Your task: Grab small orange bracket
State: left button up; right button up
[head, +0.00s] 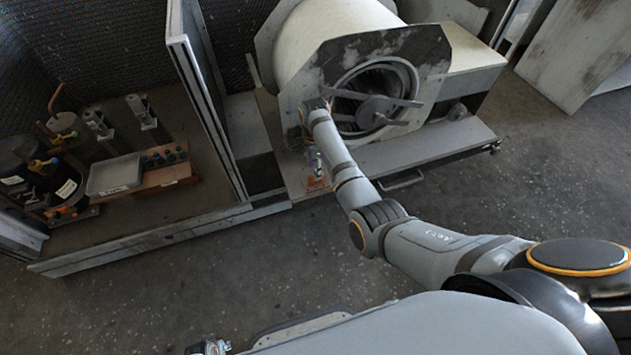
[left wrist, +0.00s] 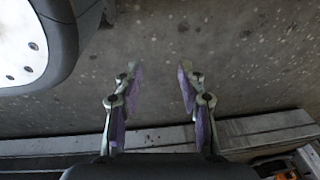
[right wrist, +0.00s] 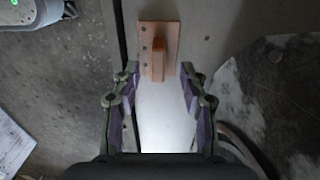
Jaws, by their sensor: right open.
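The small orange bracket (right wrist: 158,48) shows in the right wrist view: a flat plate with holes along one side and an upright block on it, lying on a pale grey surface. In the head view, it is a small orange patch (head: 314,185) on the base platform in front of the blower housing (head: 364,80). My right gripper (right wrist: 160,71) is open and empty. Its fingertips appear either side of the block's near end; I cannot tell the height gap. My left gripper (left wrist: 156,72) is open and empty over the floor.
A metal-framed partition (head: 207,95) stands left of the housing. Beyond it, a bench (head: 140,225) holds a grey tray (head: 115,174), a wooden block with dark knobs (head: 164,166) and dark cylinders. Panels (head: 580,50) lean at the back right. Open floor (head: 480,180) lies at the right.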

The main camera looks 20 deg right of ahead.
jog(key=f+b, duration=0.1)
jog(key=f, duration=0.3)
jog(key=shift+s+d+f+b, duration=0.1)
jog(key=shift+d+f+b, duration=0.1)
jog(key=shift+b, duration=0.2)
jog(key=shift+f, duration=0.4)
pick_arm(q)
jog(key=w+r, duration=0.1)
jog(key=w+d+r, duration=0.1)
jog(key=w, duration=0.1)
jog(key=shift+w+r, duration=0.15)
jog(key=shift+r, duration=0.1)
pick_arm(e)
grip_shut()
